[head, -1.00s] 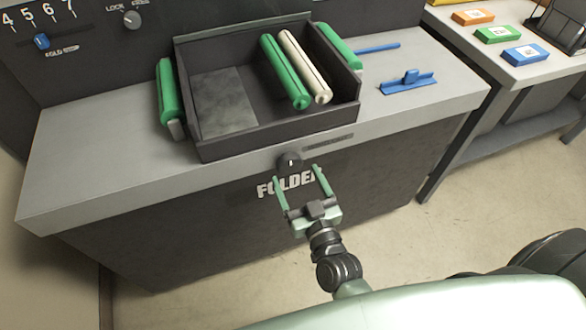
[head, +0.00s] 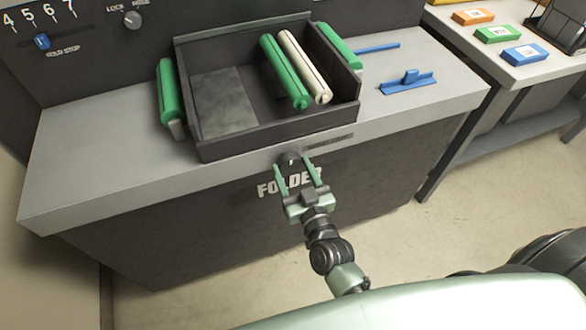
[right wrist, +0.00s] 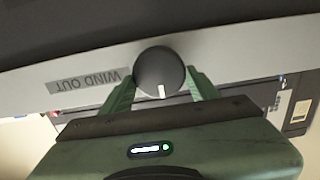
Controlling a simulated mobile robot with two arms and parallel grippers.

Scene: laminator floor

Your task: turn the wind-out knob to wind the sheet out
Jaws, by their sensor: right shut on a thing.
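The wind-out knob (head: 290,160) is a dark round knob with a white mark on the front edge of the folder's grey top, below the tray. In the right wrist view the knob (right wrist: 159,70) sits beside a "WIND OUT" label (right wrist: 88,80) that appears upside down, its white mark pointing down in the picture. My right gripper (head: 293,162) is shut on the knob, one green finger on each side of it. The sheet (head: 223,103) appears as a flat grey panel in the left part of the dark tray. My left gripper is not in view.
The dark tray (head: 255,139) holds a green roller (head: 284,72) and a cream roller (head: 305,67). A blue part (head: 407,84) lies on the top at right. A side table (head: 480,55) holds coloured blocks. The floor (head: 400,245) in front is clear.

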